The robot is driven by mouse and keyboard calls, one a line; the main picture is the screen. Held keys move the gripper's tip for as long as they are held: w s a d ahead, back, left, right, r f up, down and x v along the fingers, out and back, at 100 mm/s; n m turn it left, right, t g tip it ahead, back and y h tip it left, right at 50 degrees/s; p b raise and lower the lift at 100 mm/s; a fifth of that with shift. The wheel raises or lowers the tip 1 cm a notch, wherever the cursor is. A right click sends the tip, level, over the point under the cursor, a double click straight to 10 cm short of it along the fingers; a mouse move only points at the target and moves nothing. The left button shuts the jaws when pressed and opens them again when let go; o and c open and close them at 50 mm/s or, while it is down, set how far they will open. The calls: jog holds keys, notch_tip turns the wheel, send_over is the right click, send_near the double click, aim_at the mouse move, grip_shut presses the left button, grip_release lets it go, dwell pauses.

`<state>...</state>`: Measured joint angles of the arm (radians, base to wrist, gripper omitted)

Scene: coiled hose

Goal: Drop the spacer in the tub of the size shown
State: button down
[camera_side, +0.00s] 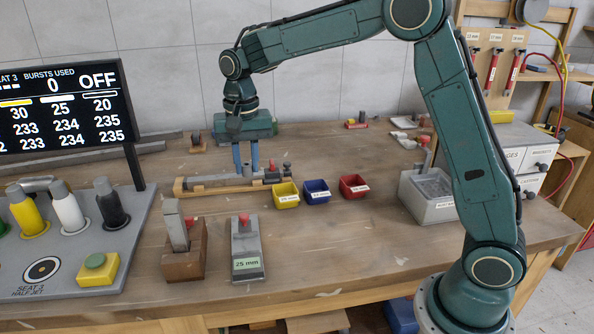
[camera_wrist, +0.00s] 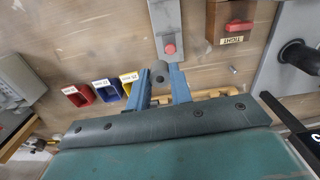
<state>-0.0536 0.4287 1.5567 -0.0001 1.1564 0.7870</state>
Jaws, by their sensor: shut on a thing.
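My gripper (camera_side: 246,160) points down with its two blue fingers over the wooden bench fixture (camera_side: 187,190). In the wrist view my gripper (camera_wrist: 161,72) is shut on a small grey round piece, the spacer (camera_wrist: 159,74), seen between the fingertips. Whether it touches the fixture is unclear. Three small labelled tubs stand to the right of the gripper in the side view: yellow (camera_side: 285,195), blue (camera_side: 316,192) and red (camera_side: 353,187). Their labels are too small to read surely. A grey block (camera_side: 247,249) in front bears a green "25 mm" label.
A wooden block with a grey lever (camera_side: 180,240) stands left of the labelled block. A button panel (camera_side: 75,245) and a display reading OFF (camera_side: 65,100) are at left. A grey open box (camera_side: 428,195) is at right. The bench in front of the tubs is clear.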

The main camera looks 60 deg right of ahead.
jog(key=w+d+f, duration=0.1)
jog(key=d+f, duration=0.3)
jog(key=d, duration=0.5)
jog(key=w+d+f, duration=0.1)
jog(key=d+f, duration=0.3)
jog(key=d, duration=0.5)
jog(key=shift+w+d+f, duration=0.15)
jog(key=shift+w+d, duration=0.05)
jog(key=shift+w, duration=0.05)
jog(key=shift+f, duration=0.15)
jog(key=shift+f, duration=2.9)
jog(key=c, duration=1.2)
grip_release()
jog(key=shift+o, duration=0.2)
jog(key=shift+r, duration=0.1)
notch_tip(320, 180, up, 14)
